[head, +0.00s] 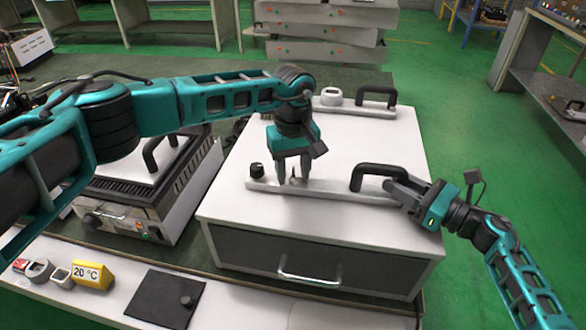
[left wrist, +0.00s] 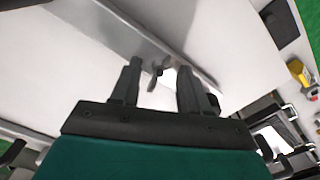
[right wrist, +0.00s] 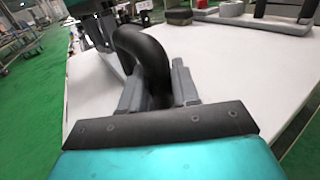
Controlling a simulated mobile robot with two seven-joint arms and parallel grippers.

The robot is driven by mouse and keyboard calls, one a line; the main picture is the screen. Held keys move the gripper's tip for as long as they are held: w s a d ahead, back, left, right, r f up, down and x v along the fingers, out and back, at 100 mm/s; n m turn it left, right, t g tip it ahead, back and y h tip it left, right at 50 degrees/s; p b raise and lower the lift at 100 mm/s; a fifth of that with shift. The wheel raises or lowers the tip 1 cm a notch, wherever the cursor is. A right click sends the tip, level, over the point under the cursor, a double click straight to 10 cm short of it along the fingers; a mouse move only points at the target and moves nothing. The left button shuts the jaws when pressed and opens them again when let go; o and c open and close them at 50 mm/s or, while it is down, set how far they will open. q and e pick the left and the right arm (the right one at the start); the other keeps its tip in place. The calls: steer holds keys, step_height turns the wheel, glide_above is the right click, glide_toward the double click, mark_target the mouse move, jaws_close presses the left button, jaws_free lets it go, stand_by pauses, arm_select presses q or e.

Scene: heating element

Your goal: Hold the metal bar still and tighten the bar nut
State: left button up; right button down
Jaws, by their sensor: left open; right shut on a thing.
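The metal bar (head: 325,188) lies along the front of the white box top, with a black arched handle (head: 370,177) at its right part and a black knob (head: 257,170) near its left end. My right gripper (head: 398,190) is shut on the handle; the right wrist view shows the handle (right wrist: 150,55) between its fingers. My left gripper (head: 292,178) points down over the bar, open. The bar nut (left wrist: 157,72), a small winged piece, shows between its fingers in the left wrist view, apparently apart from both. In the head view the fingers partly hide it.
The white box (head: 345,145) has a drawer with a metal handle (head: 310,280). A second bar with a black handle (head: 376,96) and a round white piece (head: 331,96) lies at the back. A grill-like device (head: 150,190) stands left; a yellow 20 °C block (head: 92,275) sits front left.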

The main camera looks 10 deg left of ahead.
mark_target(293, 177)
arm_select(q)
step_height(293, 177, up, 12)
stand_by(0.6)
arm_select(e)
steer(key=c, duration=0.8)
jaws_free()
steer(key=shift+o, duration=0.2)
